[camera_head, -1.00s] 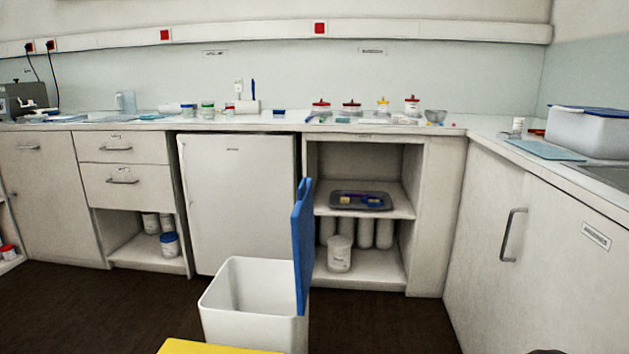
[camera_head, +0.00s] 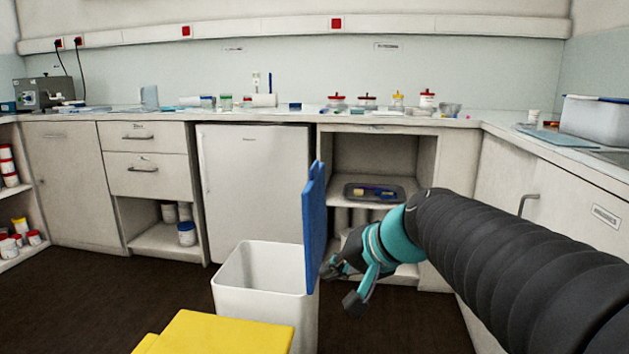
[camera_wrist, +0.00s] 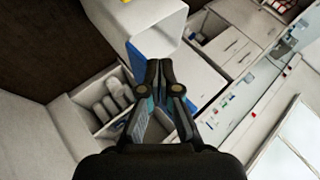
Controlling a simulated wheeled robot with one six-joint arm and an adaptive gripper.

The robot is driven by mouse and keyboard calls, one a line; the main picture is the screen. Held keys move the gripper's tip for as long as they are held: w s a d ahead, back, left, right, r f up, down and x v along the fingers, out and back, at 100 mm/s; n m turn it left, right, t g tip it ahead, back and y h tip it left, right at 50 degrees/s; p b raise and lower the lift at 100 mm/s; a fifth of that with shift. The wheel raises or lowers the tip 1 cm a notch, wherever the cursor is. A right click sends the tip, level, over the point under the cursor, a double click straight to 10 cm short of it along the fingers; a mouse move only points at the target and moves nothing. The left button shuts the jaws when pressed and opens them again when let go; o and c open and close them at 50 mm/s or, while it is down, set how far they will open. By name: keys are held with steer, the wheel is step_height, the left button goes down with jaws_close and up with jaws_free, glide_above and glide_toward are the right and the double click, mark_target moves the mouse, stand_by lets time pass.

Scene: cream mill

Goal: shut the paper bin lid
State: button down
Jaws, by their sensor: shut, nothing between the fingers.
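The paper bin is a white open bin (camera_head: 262,285) on the dark floor in front of the counter. Its blue lid (camera_head: 314,228) stands upright at the bin's right edge, so the bin is open. My gripper (camera_head: 329,270) is just right of the lid, on its outer side, with its fingers pointing left toward the lid. In the wrist view my gripper (camera_wrist: 159,66) is shut and empty, and its fingertips overlap the blue lid (camera_wrist: 146,50). I cannot tell whether they touch it. The white bin also shows in the wrist view (camera_wrist: 160,20).
A yellow lid (camera_head: 225,335) is close in front of the white bin. Dark floor lies free to the left.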

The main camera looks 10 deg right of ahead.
steer(key=w+d+r+m+t+y+b, duration=0.1)
steer(key=w+d+r+m+t, duration=0.1)
steer(key=w, duration=0.5)
steer(key=w+d+r+m+t+y+b, duration=0.1)
steer(key=w+d+r+m+t+b, duration=0.1)
steer(key=w, duration=0.5)
steer(key=m+t+b, duration=0.2)
steer(key=m+t, duration=0.2)
glide_toward(317, 166)
steer(key=shift+p+x, duration=0.75)
steer(key=shift+x, duration=2.25)
steer(key=shift+a, duration=0.1)
